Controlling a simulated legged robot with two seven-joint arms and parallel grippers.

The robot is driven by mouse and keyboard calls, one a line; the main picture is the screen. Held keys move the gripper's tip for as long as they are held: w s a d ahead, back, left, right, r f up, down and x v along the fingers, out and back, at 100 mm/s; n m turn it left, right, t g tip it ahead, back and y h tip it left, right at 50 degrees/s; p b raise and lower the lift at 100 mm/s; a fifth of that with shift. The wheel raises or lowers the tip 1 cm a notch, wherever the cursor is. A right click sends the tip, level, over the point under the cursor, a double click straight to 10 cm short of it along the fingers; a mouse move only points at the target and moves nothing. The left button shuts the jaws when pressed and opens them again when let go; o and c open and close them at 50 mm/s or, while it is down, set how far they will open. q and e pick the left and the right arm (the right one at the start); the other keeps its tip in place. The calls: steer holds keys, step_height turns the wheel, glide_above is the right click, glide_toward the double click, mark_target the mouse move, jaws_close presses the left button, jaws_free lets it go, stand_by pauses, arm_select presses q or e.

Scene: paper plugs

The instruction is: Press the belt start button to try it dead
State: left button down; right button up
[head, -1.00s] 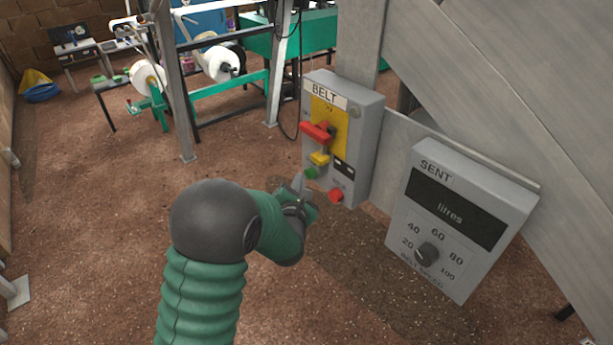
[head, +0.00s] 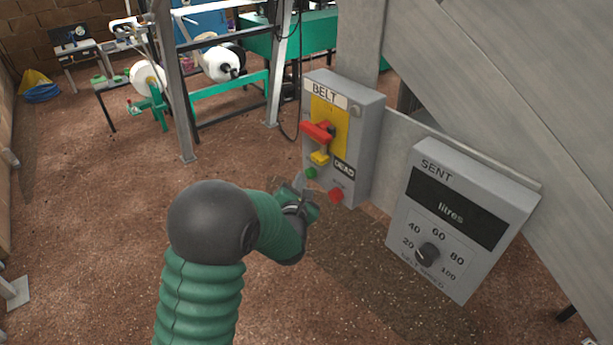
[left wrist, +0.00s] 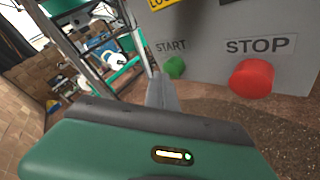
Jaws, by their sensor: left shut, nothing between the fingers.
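The grey BELT box (head: 366,150) hangs on a grey post. Its green START button (head: 311,173) is low on its face; it also shows in the left wrist view (left wrist: 175,67). The red STOP button (head: 336,195) is to its right and lower, large in the left wrist view (left wrist: 252,79). My left gripper (head: 299,182) is shut and empty, its tip close by the START button. In the left wrist view its finger tip (left wrist: 158,80) lies just left of and below the button; I cannot tell whether they touch. My right gripper is not in view.
A red handle (head: 317,131) and a yellow padlock (head: 319,158) sit on the box above START. A small DEAD sign (head: 344,169) is beside them. The SENT panel (head: 459,218) with a speed knob stands at the right. Frames with white rolls stand behind.

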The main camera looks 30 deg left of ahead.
arm_select(q)
steer(key=shift+s+a, duration=0.25)
steer(key=shift+s, duration=0.4)
steer(key=s, duration=0.1)
steer(key=s+a+b, duration=0.1)
steer(key=s, duration=0.1)
steer(key=s+a, duration=0.1)
steer(key=shift+s+b, duration=0.35)
stand_by(0.4)
